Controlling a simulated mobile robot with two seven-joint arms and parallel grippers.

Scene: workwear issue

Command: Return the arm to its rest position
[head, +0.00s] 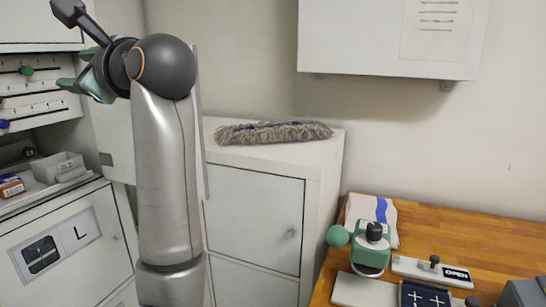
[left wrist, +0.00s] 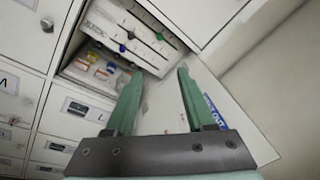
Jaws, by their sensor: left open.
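My left arm stands raised in the head view, its grey forearm upright in front of the cabinets. My left gripper (head: 66,84) is at the upper left, partly hidden behind the wrist, with its green fingers pointing left toward an open locker. In the left wrist view the gripper (left wrist: 159,72) has its two green fingers well apart, with nothing between them. Beyond them are the open locker (left wrist: 75,68) with drawers and small packs, and a pale door panel. My right gripper is in neither view.
A white cabinet (head: 255,215) with a grey mop head (head: 272,132) on top stands right of the arm. A wooden table (head: 450,235) holds a green device (head: 371,250) and a folded cloth (head: 385,212). A locker shelf holds a small grey bin (head: 58,167).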

